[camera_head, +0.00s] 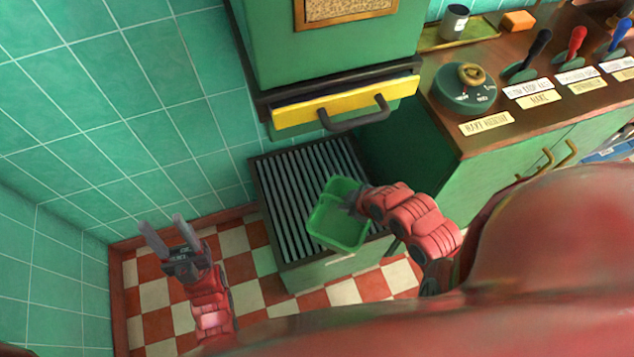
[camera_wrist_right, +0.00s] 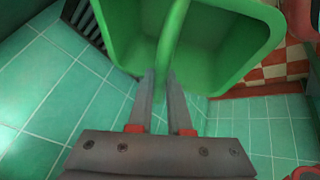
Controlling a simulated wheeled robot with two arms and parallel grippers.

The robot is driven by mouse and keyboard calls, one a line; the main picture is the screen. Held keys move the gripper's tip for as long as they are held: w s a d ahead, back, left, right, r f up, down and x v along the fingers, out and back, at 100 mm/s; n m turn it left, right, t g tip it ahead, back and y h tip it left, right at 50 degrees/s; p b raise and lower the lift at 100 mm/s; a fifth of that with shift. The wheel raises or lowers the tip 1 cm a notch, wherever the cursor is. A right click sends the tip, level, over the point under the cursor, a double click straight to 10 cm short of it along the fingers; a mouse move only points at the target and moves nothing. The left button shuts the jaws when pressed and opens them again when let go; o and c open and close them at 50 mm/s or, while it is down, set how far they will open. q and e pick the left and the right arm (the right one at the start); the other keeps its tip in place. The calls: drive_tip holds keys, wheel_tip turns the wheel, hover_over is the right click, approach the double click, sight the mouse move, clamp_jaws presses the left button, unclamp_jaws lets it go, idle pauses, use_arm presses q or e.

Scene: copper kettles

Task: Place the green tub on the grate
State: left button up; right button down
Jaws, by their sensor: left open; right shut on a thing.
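The green tub (camera_head: 338,229) is an open box with a divider across it. In the head view it overlaps the front right part of the grate (camera_head: 287,203), a dark slatted top on a low green cabinet. I cannot tell whether the tub touches the slats. My right gripper (camera_head: 352,203) is shut on the tub. The right wrist view shows its two fingers (camera_wrist_right: 162,88) at the green tub's divider (camera_wrist_right: 170,45). My left gripper (camera_head: 163,231) is open and empty, left of the grate above the checkered floor.
A yellow-fronted drawer (camera_head: 345,103) with a dark handle juts out above the back of the grate. A counter (camera_head: 510,110) with a dial, levers and labels stands at the right. Green tiled walls close the left side. The grate's left part is bare.

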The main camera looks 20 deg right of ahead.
drive_tip(key=w+b, duration=0.1)
drive_tip(key=w, duration=0.1)
drive_tip(key=w+a+b, duration=0.1)
drive_tip(key=w+b, duration=0.1)
drive_tip(key=w, duration=0.1)
drive_tip(key=w+b, duration=0.2)
drive_tip(key=w, duration=0.1)
drive_tip(key=shift+w+a+f, duration=0.1)
drive_tip(key=shift+a+f, duration=0.2)
drive_tip(key=shift+f, duration=0.1)
drive_tip(key=w+f, duration=0.4)
drive_tip(key=w, duration=0.1)
drive_tip(key=shift+w+a+b, duration=0.2)
drive_tip(key=shift+a+b, duration=0.15)
drive_tip(key=shift+b, duration=0.05)
drive_tip(key=c, duration=0.8)
unclamp_jaws()
drive_tip(key=shift+c, duration=0.2)
drive_tip(key=shift+r, duration=0.1)
